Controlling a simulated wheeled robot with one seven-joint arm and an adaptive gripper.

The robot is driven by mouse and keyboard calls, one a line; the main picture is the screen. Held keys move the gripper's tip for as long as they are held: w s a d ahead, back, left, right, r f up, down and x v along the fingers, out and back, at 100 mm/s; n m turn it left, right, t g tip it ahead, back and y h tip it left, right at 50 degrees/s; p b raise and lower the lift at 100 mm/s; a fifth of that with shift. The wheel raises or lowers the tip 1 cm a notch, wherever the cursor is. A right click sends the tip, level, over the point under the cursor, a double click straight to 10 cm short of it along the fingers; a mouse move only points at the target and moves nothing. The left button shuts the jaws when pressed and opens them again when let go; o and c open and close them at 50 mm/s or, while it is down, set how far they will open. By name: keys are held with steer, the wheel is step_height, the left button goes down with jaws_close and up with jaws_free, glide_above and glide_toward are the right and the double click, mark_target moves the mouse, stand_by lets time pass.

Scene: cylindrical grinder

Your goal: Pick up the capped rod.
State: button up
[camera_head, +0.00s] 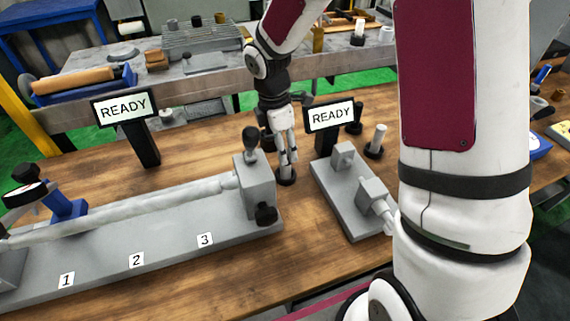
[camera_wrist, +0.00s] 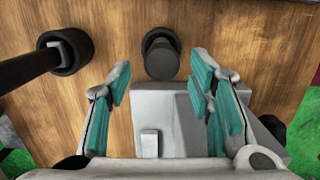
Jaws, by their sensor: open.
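My gripper (camera_head: 285,145) points down over the wooden bench, between the two READY signs. Its teal-padded fingers are open and empty in the wrist view (camera_wrist: 162,88). An upright, dark-topped cylinder, which looks like the capped rod (camera_wrist: 162,60), stands past the fingertips, roughly centred between them. Its round dark base (camera_head: 287,177) shows below my gripper in the head view, while the fingers hide most of the part above. I cannot tell how far the fingertips are above it.
The grey grinder bed (camera_head: 150,258) with a long cylinder lies at left. A grey fixture (camera_head: 345,196) is at right, near a pale rod on a dark base (camera_head: 376,140). READY signs (camera_head: 125,107) (camera_head: 330,115) stand on either side of my gripper.

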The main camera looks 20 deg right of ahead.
mark_target(286, 166)
steer(key=shift+s+d+f, duration=0.1)
steer(key=shift+d+f, duration=0.1)
steer(key=shift+f, duration=0.9)
steer(key=shift+w+d+f, duration=0.1)
steer(key=shift+d+f, duration=0.05)
steer(key=shift+f, duration=0.95)
steer(key=shift+s+d+f, duration=0.1)
steer(key=shift+d+f, duration=0.1)
steer(key=shift+f, duration=0.9)
steer(key=shift+c, duration=0.6)
jaws_close()
